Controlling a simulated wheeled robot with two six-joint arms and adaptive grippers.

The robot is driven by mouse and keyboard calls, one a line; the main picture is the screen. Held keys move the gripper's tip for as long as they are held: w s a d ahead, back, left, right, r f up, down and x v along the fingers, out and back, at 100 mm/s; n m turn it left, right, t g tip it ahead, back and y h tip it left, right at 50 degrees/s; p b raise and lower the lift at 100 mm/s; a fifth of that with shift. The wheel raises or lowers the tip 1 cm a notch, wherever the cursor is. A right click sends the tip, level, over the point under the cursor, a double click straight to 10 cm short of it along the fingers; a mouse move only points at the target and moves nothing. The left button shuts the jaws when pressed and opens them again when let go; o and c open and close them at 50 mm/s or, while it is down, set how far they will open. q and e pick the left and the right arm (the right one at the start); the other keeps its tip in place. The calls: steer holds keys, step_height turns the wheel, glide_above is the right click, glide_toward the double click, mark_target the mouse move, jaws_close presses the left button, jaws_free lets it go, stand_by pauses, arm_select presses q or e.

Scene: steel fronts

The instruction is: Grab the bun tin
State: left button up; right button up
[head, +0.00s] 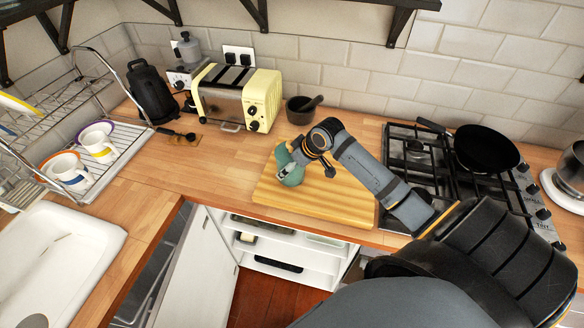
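I cannot pick out the bun tin for certain. In the open low cupboard, a dark flat tray (264,224) lies on the upper level and a dark, low item (278,265) lies below it; either is too small to name surely. My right arm reaches in from the right across the hob. My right gripper (290,168) is over the left part of the wooden board, at a teal rounded object (292,178) that it partly covers. I cannot tell whether its fingers are closed on that object. My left gripper is not in view.
The white cupboard door (200,270) stands open below the counter. A cutting board (330,205), a gas hob with a black pan (486,148), a cream toaster (238,95) and a mortar (300,110) are on the worktop. A dish rack (75,140) and sink (60,260) are left.

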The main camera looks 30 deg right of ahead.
steer(key=c, duration=1.6)
steer(key=shift+r+b, duration=0.4)
steer(key=shift+r, duration=0.15)
step_height(320, 180, up, 2)
steer(key=shift+b, duration=0.4)
steer(key=s+a+r+p, duration=0.7)
steer(key=s+r, duration=0.3)
steer(key=s, duration=0.1)
steer(key=shift+s+a, duration=0.3)
steer(key=shift+s, duration=0.1)
